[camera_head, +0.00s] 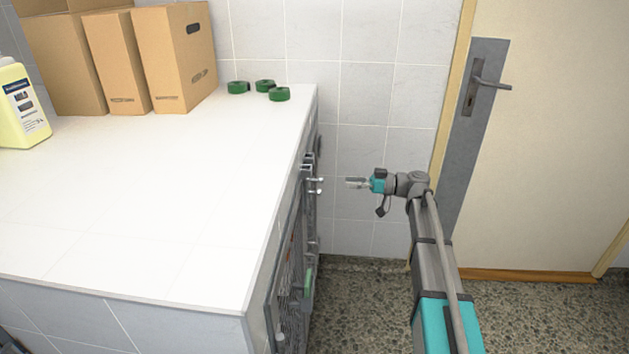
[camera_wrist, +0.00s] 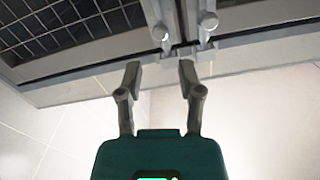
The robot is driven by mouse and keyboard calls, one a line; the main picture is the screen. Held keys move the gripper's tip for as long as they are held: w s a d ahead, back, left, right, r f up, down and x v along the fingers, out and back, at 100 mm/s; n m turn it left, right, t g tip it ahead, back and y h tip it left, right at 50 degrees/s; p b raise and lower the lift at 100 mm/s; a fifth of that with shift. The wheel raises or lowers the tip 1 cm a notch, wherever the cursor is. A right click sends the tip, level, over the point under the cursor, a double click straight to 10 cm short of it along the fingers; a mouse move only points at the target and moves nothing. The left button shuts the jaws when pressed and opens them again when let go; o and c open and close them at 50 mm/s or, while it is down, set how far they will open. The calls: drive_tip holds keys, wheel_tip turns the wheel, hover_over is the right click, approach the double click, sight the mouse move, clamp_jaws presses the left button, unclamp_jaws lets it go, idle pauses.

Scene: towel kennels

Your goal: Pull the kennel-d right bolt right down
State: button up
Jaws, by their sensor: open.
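Two metal bolts with round knobs show side by side in the wrist view, a left bolt (camera_wrist: 160,32) and a right bolt (camera_wrist: 208,20). I cannot tell which of them is the kennel-d right bolt. In the head view the bolt hardware (camera_head: 314,185) sticks out small from the kennel front near the far end. My gripper (camera_head: 349,182) is open and empty, to the right of this hardware with a gap between. In the wrist view its fingertips (camera_wrist: 158,78) are apart below the knobs, and neither finger visibly grips a bolt.
A barred kennel door (camera_wrist: 65,28) lies behind the bolts. A white worktop (camera_head: 150,200) above the kennels carries cardboard boxes (camera_head: 175,60), green rolls (camera_head: 279,94) and a yellow bottle (camera_head: 20,105). A closed door (camera_head: 560,140) stands at right. Speckled floor (camera_head: 365,310) is clear beside the kennels.

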sight(317, 180)
drive_tip(key=a, duration=1)
drive_tip(key=shift+w+a, duration=0.1)
drive_tip(key=shift+w, duration=0.05)
clamp_jaws()
